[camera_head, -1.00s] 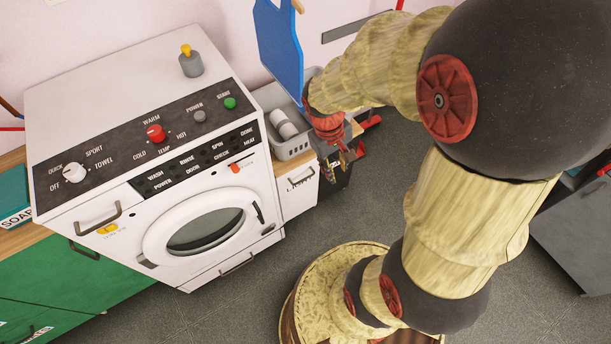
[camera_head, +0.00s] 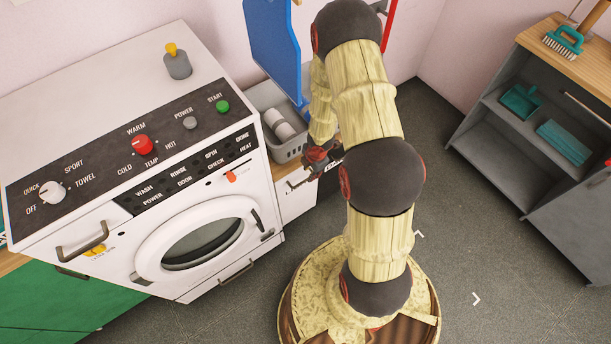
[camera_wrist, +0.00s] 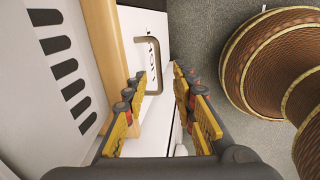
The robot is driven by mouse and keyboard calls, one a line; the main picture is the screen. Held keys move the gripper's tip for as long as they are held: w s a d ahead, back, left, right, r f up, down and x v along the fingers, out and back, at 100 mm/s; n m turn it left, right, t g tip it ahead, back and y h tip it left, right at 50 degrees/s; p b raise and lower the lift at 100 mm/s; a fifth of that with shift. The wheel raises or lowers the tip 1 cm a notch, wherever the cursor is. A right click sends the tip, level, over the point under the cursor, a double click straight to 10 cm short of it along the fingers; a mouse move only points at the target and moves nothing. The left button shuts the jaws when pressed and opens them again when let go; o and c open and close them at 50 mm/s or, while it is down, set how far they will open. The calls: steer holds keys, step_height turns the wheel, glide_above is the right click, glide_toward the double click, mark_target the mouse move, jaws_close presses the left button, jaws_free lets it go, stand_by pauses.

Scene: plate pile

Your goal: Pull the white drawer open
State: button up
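The white drawer (camera_head: 286,206) is the front of the narrow white cabinet to the right of the washing machine. Its metal bar handle (camera_wrist: 149,68) and a dark label show in the wrist view. My gripper (camera_wrist: 160,80) is open, with its yellow fingers apart and nothing between them. In the head view my gripper (camera_head: 318,162) is just in front of the drawer's upper right, and my arm hides part of the cabinet. The drawer looks closed.
The washing machine (camera_head: 127,232) stands directly left of the cabinet. A grey basket (camera_head: 289,151) sits on the wooden top above the drawer, with a blue board (camera_head: 272,45) behind it. Open floor (camera_head: 480,250) lies right of my base, before a grey shelf (camera_head: 480,135).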

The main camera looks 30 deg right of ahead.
mark_target(306, 180)
steer(key=f+b, duration=0.1)
steer(key=f, duration=0.1)
steer(key=w+f+b, duration=0.1)
steer(key=f+b, duration=0.1)
steer(key=f, duration=0.1)
steer(key=f+b, duration=0.1)
steer(key=f, duration=0.1)
steer(key=shift+w+a+f+b, duration=0.15)
steer(key=shift+w+f+b, duration=0.15)
steer(key=shift+w+b, duration=0.05)
steer(key=shift+c, duration=0.8)
jaws_close()
